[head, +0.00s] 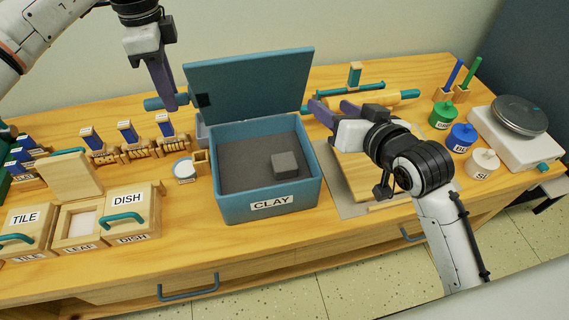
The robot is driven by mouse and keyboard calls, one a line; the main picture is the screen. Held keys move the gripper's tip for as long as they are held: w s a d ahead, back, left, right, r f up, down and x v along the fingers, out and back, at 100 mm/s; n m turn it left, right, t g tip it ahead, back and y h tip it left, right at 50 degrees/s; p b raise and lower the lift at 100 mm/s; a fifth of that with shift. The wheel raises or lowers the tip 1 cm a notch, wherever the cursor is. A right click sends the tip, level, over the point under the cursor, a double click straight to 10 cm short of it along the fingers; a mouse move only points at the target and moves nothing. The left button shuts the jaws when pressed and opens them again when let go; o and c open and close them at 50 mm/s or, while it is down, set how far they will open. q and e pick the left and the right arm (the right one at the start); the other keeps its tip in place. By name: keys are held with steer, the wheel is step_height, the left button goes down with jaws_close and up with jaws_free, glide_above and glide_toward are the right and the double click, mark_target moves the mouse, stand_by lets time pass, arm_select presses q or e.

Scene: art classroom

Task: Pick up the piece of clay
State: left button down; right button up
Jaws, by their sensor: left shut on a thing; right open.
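The piece of clay (285,163) is a small grey block lying in the right part of the teal box (232,207) labelled CLAY. The box's lid (250,85) stands open, tilted back. My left gripper (169,103) is at the left edge of the lid, pointing down, with its fingers shut at a teal bar (151,103). Whether the bar belongs to the lid or to something behind it is hidden. My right gripper (330,110) is open and empty, pointing left near the box's back right corner, apart from the clay.
Left of the box are wooden boxes labelled TILE (25,218), LEAF (76,250) and DISH (127,200). Several stamps (128,140) stand behind them. A board (360,180), a rolling pin (400,97), coloured pots (461,137) and a scale (518,135) are at the right.

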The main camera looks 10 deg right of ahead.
steer(key=a+r+n+g+y, duration=0.1)
steer(key=a+r+g+y, duration=0.15)
steer(key=a, duration=0.85)
steer(key=g+h, duration=0.5)
steer(key=g, duration=0.2)
glide_toward(284, 165)
steer(key=shift+w+d+f, duration=0.1)
steer(key=shift+d+f, duration=0.05)
steer(key=shift+f, duration=0.3)
steer(key=shift+d+f, duration=0.15)
steer(key=shift+f, duration=0.25)
steer(key=shift+w+a+x, duration=0.1)
steer(key=shift+x, duration=1.45)
steer(key=shift+w+a+x, duration=0.1)
steer(key=shift+x, duration=1.45)
steer(key=shift+r, duration=0.1)
steer(key=shift+c, duration=0.3)
